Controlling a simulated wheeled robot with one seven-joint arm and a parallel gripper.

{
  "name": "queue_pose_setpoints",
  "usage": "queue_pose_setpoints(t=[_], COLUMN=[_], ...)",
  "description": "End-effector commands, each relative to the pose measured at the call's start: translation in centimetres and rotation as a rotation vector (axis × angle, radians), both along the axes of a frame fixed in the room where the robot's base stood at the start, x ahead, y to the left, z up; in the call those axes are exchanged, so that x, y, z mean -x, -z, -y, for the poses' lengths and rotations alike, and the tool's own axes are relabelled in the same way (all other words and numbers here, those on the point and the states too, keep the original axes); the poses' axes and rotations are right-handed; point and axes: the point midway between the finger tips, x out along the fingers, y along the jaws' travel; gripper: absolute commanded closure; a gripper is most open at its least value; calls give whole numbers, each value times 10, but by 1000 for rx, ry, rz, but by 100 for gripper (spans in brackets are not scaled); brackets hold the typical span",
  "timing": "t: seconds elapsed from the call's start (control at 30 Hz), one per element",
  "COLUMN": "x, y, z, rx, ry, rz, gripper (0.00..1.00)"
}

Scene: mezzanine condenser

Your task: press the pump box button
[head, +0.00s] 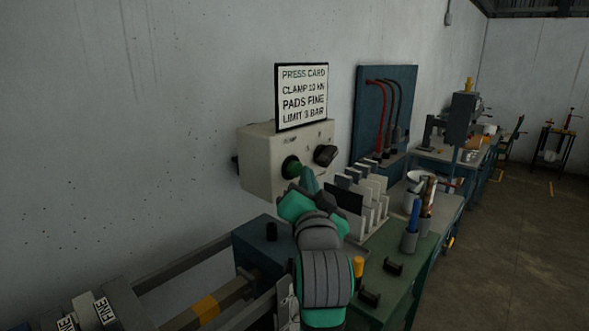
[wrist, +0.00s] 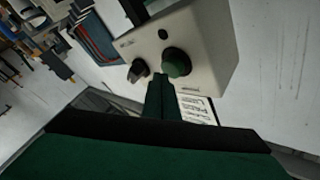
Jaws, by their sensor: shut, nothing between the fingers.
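The pump box (head: 258,162) is a pale cream box on the wall, and it also shows in the wrist view (wrist: 205,38). A round green button (head: 291,166) sits on its front face, left of a black knob (head: 325,155). In the wrist view the green button (wrist: 177,61) is right of the knob (wrist: 138,70). My gripper (head: 308,176) is shut and empty, its tips close to the button. In the wrist view the shut fingers (wrist: 161,82) end just below and left of the button; I cannot tell whether they touch it.
A press card sign (head: 303,96) stands above the box. Below to the right are a rack of pale plates (head: 368,202), grey cups (head: 409,241) with tools, and a green bench (head: 400,280). A blue hose board (head: 370,120) hangs behind. The wall at left is bare.

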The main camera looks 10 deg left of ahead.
Motion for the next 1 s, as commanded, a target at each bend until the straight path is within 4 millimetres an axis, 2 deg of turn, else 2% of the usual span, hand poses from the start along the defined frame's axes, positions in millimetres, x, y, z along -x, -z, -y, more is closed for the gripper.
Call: queue_pose_setpoints(t=[1.0], x=[-6], y=[0], z=[-9], rx=[0], ry=[-1], rz=[-1], gripper=[100])
